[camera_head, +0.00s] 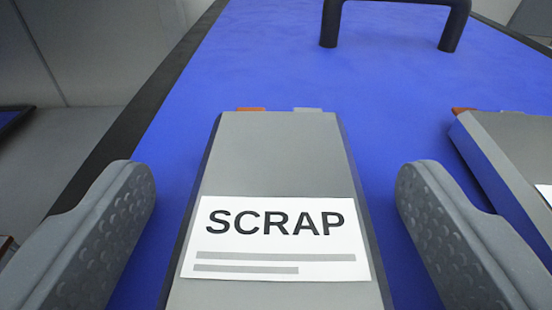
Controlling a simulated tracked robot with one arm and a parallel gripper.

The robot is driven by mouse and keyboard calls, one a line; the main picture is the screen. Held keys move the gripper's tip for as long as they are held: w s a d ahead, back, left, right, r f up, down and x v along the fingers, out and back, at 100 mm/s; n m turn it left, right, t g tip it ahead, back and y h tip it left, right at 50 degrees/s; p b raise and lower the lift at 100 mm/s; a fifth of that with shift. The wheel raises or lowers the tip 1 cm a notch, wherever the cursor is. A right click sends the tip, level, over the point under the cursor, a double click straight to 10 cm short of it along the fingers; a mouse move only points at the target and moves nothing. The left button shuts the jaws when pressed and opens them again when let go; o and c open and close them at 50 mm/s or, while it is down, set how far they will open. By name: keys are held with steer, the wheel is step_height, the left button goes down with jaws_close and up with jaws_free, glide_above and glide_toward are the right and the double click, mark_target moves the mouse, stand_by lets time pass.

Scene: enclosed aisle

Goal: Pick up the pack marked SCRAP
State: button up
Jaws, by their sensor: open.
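The pack marked SCRAP (278,150) is a grey block with a white label on its top face, lying on a blue surface. An orange tab and a light grey tab show at its far end. Its near end is cut off by the bottom of the picture. My gripper (272,190) is open, with one finger to the left of the pack and one to the right. Blue surface shows between each finger and the pack, so they look apart. The gripper holds nothing.
A second grey pack (515,150) with an orange tab and a partly seen white label lies at the right edge, close beyond my right finger. A dark handle or bar (395,3) stands at the far end of the blue surface (270,60). A black edge runs along the left.

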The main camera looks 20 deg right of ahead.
mark_target(284, 264)
steer(key=c, duration=1.1)
steer(key=shift+c, duration=0.2)
steer(key=shift+r, duration=0.5)
steer(key=r, duration=0.1)
steer(key=r+p, duration=0.2)
steer(key=shift+s, duration=0.25)
steer(key=s+d+r+p, duration=0.1)
steer(key=s+d+p, duration=0.1)
steer(key=s, duration=1.3)
steer(key=shift+d, duration=0.4)
